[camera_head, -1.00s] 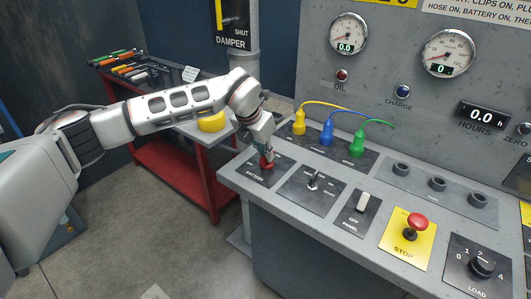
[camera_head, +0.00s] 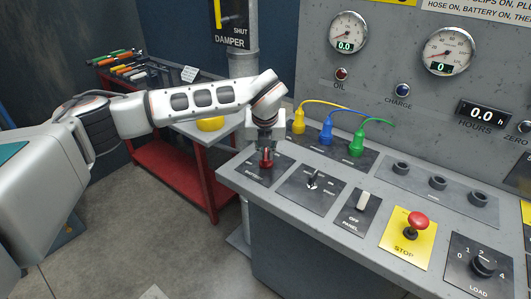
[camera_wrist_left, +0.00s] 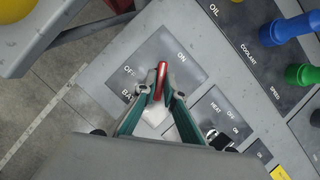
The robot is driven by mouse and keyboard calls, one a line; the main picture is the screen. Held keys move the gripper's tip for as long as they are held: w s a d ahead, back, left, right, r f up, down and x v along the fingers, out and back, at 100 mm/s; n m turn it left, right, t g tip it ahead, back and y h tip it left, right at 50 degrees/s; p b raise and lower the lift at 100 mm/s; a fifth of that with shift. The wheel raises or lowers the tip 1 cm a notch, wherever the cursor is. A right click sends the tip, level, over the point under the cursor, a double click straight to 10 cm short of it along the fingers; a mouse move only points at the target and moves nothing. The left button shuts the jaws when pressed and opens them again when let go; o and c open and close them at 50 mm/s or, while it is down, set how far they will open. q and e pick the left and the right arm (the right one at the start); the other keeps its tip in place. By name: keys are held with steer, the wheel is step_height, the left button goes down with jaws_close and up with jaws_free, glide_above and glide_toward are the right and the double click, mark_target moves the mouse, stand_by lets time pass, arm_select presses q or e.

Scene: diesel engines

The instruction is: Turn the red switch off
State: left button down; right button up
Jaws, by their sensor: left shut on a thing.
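The red switch (camera_head: 266,162) sits on the black battery plate (camera_head: 252,177) at the left end of the console. It also shows in the left wrist view (camera_wrist_left: 161,80), as a narrow red handle on a dark plate with the words OFF and ON. Its upper end points between the two words. My left gripper (camera_head: 266,154) comes down over the switch from above. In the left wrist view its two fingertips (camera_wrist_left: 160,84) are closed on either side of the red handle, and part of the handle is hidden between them. My right gripper is not in view.
Yellow, blue and green plugs (camera_head: 328,134) with cables stand behind. A red tool cart (camera_head: 182,175) stands at the left.

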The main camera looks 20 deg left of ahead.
arm_select(q)
steer(key=n+y, duration=0.1)
steer(key=n, duration=0.1)
steer(key=n+g+y, duration=0.1)
steer(key=n, duration=0.2)
steer(key=shift+w+d+n, duration=0.1)
steer(key=shift+d+n, duration=0.1)
steer(key=shift+n, duration=0.1)
steer(key=n+g, duration=0.1)
steer(key=n, duration=0.1)
steer(key=n+y, duration=0.1)
steer(key=n, duration=0.2)
steer(key=shift+g, duration=0.4)
steer(key=shift+n, duration=0.3)
steer(key=c, duration=2.1)
jaws_free()
steer(key=shift+c, duration=0.2)
steer(key=shift+w, duration=0.1)
steer(key=v, duration=1.2)
